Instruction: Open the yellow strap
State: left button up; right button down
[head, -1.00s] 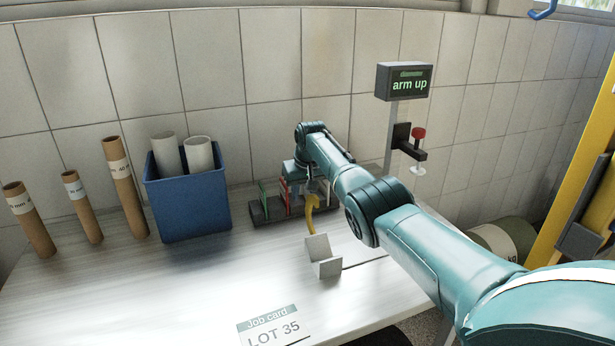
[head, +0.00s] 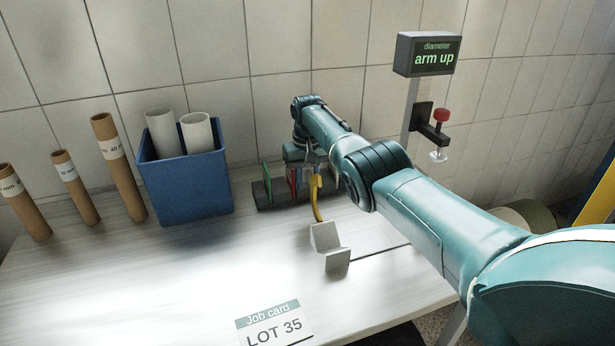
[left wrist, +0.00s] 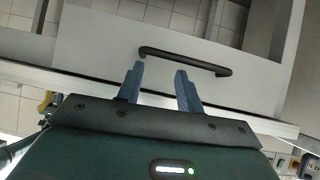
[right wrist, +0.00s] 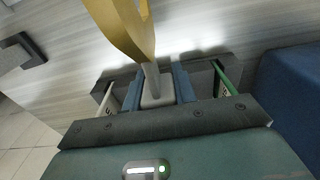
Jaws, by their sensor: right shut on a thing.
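The yellow strap (head: 317,198) is a curved band at the right part of a low dark rack on the bench, and it arches large in the right wrist view (right wrist: 122,28). My right gripper (head: 307,178) is down at the rack, beside the strap. In the right wrist view its fingers (right wrist: 160,80) are closed on a pale grey piece (right wrist: 152,82) directly by the strap; how the two join is unclear. My left gripper (left wrist: 160,72) is open and empty, close to a black bar handle (left wrist: 185,60) on a pale panel. It is not in the head view.
The dark rack (head: 262,196) also carries green and red upright parts. A pale angled block (head: 328,245) stands in front. A blue bin (head: 186,188) with white rolls and several brown tubes (head: 118,165) stand left. A display (head: 428,55) reads "arm up". The bench front is mostly clear.

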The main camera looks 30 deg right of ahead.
jog(key=shift+s+f, duration=0.1)
jog(key=shift+f, duration=0.05)
jog(key=c, duration=1.1)
grip_release()
jog(key=shift+r, duration=0.2)
jog(key=r, duration=1.3)
jog(key=shift+s+a+p, duration=0.1)
jog(key=shift+s+p, duration=0.1)
jog(key=shift+p, duration=0.1)
jog(key=shift+c, duration=0.5)
